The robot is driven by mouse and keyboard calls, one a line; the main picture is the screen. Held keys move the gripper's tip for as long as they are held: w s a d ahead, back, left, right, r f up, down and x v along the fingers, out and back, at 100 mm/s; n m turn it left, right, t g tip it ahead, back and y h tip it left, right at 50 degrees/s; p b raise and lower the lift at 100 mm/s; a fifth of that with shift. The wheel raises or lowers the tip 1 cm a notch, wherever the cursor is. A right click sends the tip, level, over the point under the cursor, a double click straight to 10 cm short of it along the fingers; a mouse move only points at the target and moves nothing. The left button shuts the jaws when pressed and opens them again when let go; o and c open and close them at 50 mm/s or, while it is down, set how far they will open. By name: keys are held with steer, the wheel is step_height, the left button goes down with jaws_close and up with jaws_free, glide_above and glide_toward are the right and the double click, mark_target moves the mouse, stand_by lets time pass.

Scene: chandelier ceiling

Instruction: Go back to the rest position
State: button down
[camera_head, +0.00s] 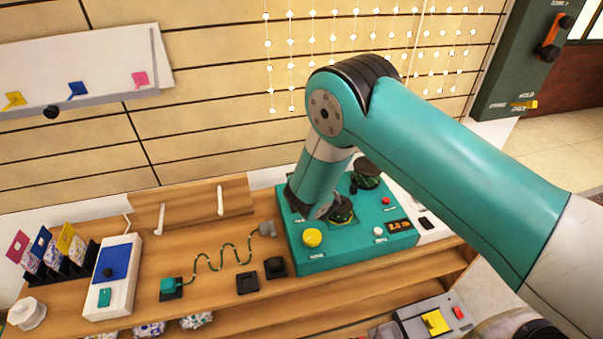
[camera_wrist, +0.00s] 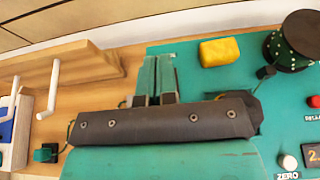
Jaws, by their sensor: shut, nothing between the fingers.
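My teal arm reaches in from the right in the camera_head view and bends down over a teal control box (camera_head: 300,262) on the wooden bench. My gripper (camera_wrist: 157,62) shows in the wrist view as two slim teal fingers close together, shut and empty, in front of its dark grey body. In the camera_head view the arm's end is over the left part of the box, and the fingers cannot be made out.
A wooden bench (camera_head: 205,280) holds a blue-and-white device (camera_head: 112,275), a green wavy cord (camera_head: 207,266), black blocks (camera_head: 275,266) and a board with white pegs (camera_head: 190,207). Card holders (camera_head: 55,262) stand left. A green wall panel (camera_head: 520,60) is at upper right.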

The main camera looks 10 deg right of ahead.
steer(key=shift+s+d+r+p, duration=0.1)
steer(key=shift+s+r+p, duration=0.2)
steer(key=shift+r, duration=0.5)
steer(key=s+d+r+m+g, duration=0.2)
steer(key=s+r+m+g, duration=0.15)
steer(key=r+m, duration=0.5)
steer(key=s+d+r+m+g, duration=0.25)
steer(key=s+r+m, duration=0.25)
steer(key=r+m, duration=0.35)
steer(key=s+d+r+m+g+y, duration=0.1)
steer(key=s+r+m+g, duration=0.2)
steer(key=s, duration=1.1)
steer(key=s+d+r+m+g+y, duration=0.1)
steer(key=s+r+m+g, duration=0.3)
steer(key=s+r+m, duration=0.5)
steer(key=s+m, duration=0.1)
steer(key=s, duration=0.4)
steer(key=shift+s+d+r+m, duration=0.3)
steer(key=shift+s, duration=0.1)
